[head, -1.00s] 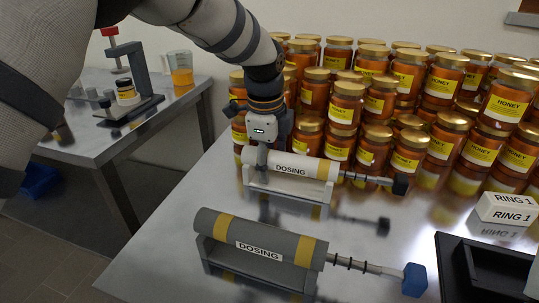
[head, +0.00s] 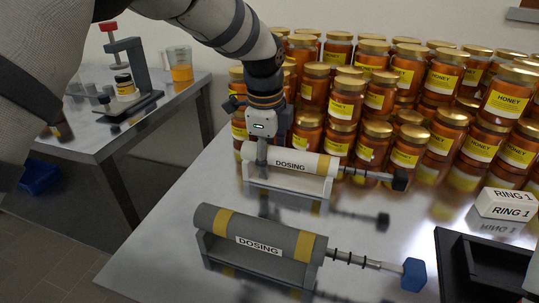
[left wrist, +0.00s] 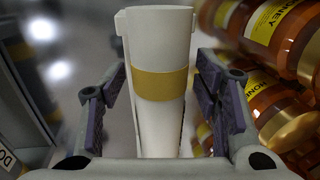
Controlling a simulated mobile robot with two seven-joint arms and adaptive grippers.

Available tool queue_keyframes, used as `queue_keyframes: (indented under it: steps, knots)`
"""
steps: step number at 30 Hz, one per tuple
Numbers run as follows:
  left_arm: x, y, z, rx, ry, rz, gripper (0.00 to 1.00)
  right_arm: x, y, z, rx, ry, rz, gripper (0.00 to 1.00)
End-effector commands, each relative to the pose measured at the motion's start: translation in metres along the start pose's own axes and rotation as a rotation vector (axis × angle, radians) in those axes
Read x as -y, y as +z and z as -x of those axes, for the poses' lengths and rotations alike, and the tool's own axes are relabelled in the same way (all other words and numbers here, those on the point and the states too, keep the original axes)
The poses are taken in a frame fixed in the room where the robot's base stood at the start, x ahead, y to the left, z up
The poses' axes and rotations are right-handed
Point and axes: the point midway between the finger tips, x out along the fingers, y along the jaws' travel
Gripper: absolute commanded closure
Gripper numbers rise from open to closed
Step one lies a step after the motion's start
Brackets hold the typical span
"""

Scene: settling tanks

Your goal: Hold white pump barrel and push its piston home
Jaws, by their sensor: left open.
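The white pump barrel (head: 315,162), with a yellow band and a DOSING label, lies in a light cradle (head: 270,182) on the metal table. Its piston rod sticks out to the right and ends in a dark knob (head: 400,179). My left gripper (head: 262,158) points down at the barrel's left end. In the left wrist view, the gripper (left wrist: 165,105) is open, with one finger on each side of the white barrel (left wrist: 160,50); the fingers look apart from it. My right gripper is not in view.
A grey DOSING pump (head: 260,237) with a blue knob (head: 414,275) lies in front. Stacked honey jars (head: 375,140) stand close behind the white barrel. A RING 1 box (head: 506,204) and a black tray (head: 450,262) are at right. A side table (head: 80,140) stands at left.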

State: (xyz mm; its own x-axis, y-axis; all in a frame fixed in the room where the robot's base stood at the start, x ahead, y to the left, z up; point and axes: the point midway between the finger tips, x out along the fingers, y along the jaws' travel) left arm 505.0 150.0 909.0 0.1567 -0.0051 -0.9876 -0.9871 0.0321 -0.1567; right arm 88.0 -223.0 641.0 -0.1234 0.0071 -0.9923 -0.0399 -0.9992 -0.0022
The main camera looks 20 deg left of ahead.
Motion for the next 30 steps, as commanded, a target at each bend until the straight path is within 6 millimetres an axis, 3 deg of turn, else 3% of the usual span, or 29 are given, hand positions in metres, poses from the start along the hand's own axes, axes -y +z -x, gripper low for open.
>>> queue_keyframes:
  steps: [4, 12, 16, 21, 30]
  knots:
    - [0.001, 0.0, 0.014, -0.001, -0.004, 0.001, 0.44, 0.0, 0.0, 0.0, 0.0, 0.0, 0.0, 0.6]
    - [0.001, 0.0, 0.086, -0.001, -0.006, 0.001, 0.44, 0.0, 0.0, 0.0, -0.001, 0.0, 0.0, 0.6]
    - [0.001, 0.0, 0.109, -0.001, -0.003, 0.0, 0.44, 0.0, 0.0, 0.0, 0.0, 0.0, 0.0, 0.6]
    - [0.0, 0.0, 0.12, 0.0, 0.0, 0.0, 0.44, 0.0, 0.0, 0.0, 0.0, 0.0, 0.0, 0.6]
    - [0.0, 0.0, 0.12, 0.0, 0.001, 0.0, 0.44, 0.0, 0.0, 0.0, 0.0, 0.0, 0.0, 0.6]
